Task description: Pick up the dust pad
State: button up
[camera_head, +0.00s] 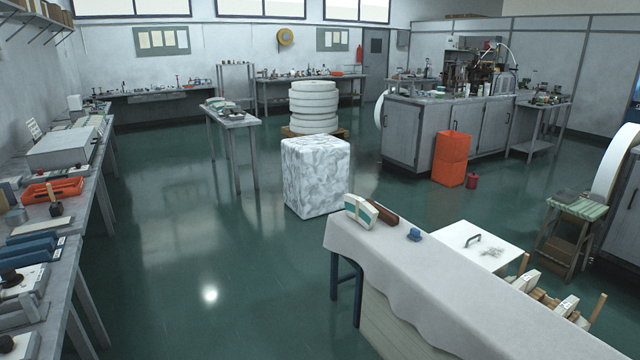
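A small blue lump (414,234) rests on the cloth-covered table (440,290) in the right foreground. It may be the dust pad, but it is too small to be sure. A brown block (381,213) lies to its left, beside a white and teal packet (360,211). My gripper is not in view, so its distance from these things and its state do not show.
A white board with a dark handle (480,247) and several wooden-handled tools (555,300) lie beyond the table's right side. A marbled white block (316,176) stands on the floor behind it. A long bench (75,190) runs along the left. Green floor between is clear.

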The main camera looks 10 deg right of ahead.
aim_at(414, 235)
jog(key=z, duration=0.8)
jog(key=i, duration=1.05)
jog(key=z, duration=0.55)
